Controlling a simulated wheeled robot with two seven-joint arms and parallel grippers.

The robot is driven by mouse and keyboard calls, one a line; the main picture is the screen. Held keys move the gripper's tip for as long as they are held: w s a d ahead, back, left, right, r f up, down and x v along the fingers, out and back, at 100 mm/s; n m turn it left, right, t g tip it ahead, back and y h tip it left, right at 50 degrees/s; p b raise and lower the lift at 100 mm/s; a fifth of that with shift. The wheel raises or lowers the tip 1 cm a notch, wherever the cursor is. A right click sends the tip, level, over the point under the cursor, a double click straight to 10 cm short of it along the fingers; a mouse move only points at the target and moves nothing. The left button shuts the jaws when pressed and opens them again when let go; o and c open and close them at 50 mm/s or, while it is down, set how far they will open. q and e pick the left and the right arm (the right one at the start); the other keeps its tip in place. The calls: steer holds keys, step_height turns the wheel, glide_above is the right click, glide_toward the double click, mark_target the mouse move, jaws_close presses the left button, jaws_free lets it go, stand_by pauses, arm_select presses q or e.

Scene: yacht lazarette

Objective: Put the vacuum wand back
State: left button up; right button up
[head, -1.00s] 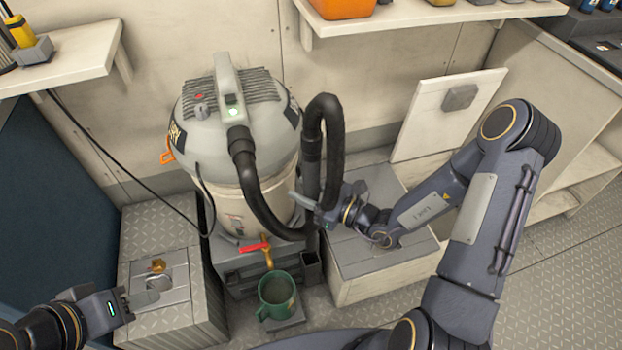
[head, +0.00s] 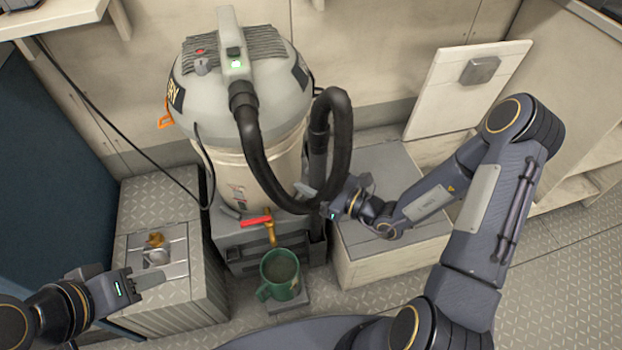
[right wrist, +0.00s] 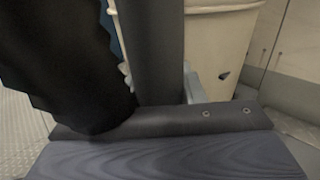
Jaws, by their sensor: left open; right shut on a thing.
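The vacuum wand (head: 318,165) is a dark upright tube joined to the black ribbed hose (head: 256,165) of the grey and cream shop vacuum (head: 262,110). My right gripper (head: 310,192) is shut on the wand, to the right of the vacuum's tank. The wand's lower end meets the dark holder (head: 318,252) beside the vacuum's base; how deep it sits is hidden. In the right wrist view the wand (right wrist: 155,50) stands nearly upright with the hose (right wrist: 60,60) beside it. My left gripper (head: 148,282) is open and empty over the left metal locker.
A green mug (head: 280,272) stands in front of the base, below a red-handled brass tap (head: 262,222). A pale box (head: 375,255) is at right, with a white panel (head: 465,90) behind.

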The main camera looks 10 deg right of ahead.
mark_target(312, 217)
steer(key=shift+f+b, duration=4.7)
steer(key=shift+f, duration=2.15)
steer(key=shift+f+b, duration=0.9)
steer(key=shift+f, duration=0.35)
steer(key=o, duration=1.1)
steer(key=shift+c, duration=0.2)
